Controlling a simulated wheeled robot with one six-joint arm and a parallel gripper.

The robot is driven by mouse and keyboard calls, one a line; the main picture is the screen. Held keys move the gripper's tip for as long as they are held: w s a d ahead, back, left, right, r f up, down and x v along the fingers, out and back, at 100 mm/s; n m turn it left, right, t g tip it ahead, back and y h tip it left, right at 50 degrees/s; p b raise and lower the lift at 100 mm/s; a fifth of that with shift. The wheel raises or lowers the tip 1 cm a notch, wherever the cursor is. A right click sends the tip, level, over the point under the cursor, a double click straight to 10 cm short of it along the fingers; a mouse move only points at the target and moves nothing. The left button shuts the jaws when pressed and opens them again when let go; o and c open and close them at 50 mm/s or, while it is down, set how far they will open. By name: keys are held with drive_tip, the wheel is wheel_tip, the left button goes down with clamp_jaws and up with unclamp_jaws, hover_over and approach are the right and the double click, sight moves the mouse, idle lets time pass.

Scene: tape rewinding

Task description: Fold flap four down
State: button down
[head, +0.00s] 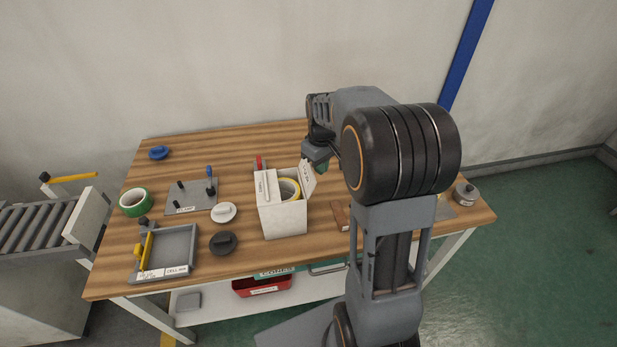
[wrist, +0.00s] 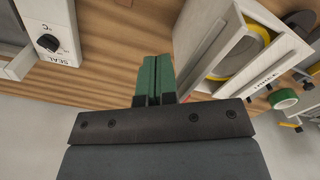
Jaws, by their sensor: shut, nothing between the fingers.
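A white open-topped box (head: 283,219) stands near the middle of the table, with a yellow-rimmed tape roll (head: 290,188) inside. A flap on its right side (head: 306,179) stands up and leans outward; a labelled panel (head: 263,188) shows on its left. I cannot tell which flap is number four. In the wrist view the box (wrist: 212,32) is on the right, with the yellow roll (wrist: 243,50) in its opening. My gripper (head: 319,166) is just behind and right of the box. Its green fingers (wrist: 154,78) are shut and empty, beside the box wall; contact is unclear.
Left of the box are a white disc (head: 223,212), a black disc (head: 223,243), a grey plate with pegs (head: 191,197), a green tape roll (head: 136,202) and a grey tray (head: 177,249). A brown block (head: 340,216) lies right of the box. The back-left table is mostly clear.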

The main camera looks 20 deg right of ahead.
drive_tip(key=w+a, duration=0.1)
drive_tip(key=a, duration=0.8)
drive_tip(key=shift+w+p, duration=0.4)
drive_tip(key=shift+p, duration=0.05)
idle(0.5)
drive_tip(key=shift+r, duration=0.2)
idle(0.7)
wheel_tip(320, 180, up, 7)
drive_tip(key=p, duration=0.5)
drive_tip(key=shift+f+p, duration=0.15)
drive_tip(key=shift+p, duration=0.15)
idle(0.4)
